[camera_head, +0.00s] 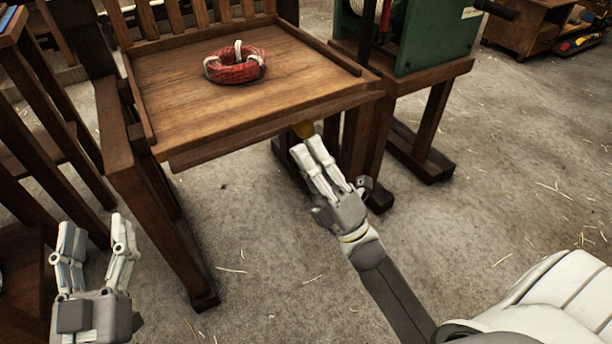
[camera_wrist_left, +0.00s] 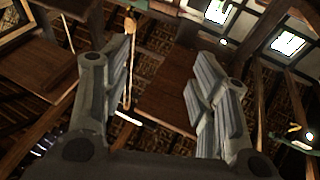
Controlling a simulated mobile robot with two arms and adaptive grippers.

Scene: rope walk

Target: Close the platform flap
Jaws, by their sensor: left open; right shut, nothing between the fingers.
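The wooden platform (camera_head: 180,88) has raised rims at its sides and back. Along its front runs a plank-like edge (camera_head: 240,133), which looks like the flap; its exact angle is hard to tell. A brass-coloured knob (camera_head: 303,129) shows under this edge, right of the middle. My right gripper (camera_head: 308,147) is shut and empty, with its fingertips at or just below the knob; contact cannot be told. My left gripper (camera_head: 96,228) is open and empty, low at the left, apart from the platform. Its open fingers also show in the left wrist view (camera_wrist_left: 158,75).
A red rope coil (camera_head: 234,68) with white ties lies on the platform. A green machine (camera_head: 440,35) stands on a wooden stand at the right. Dark wooden frames (camera_head: 40,135) stand close on the left. The floor (camera_head: 500,190) at the right is mostly clear.

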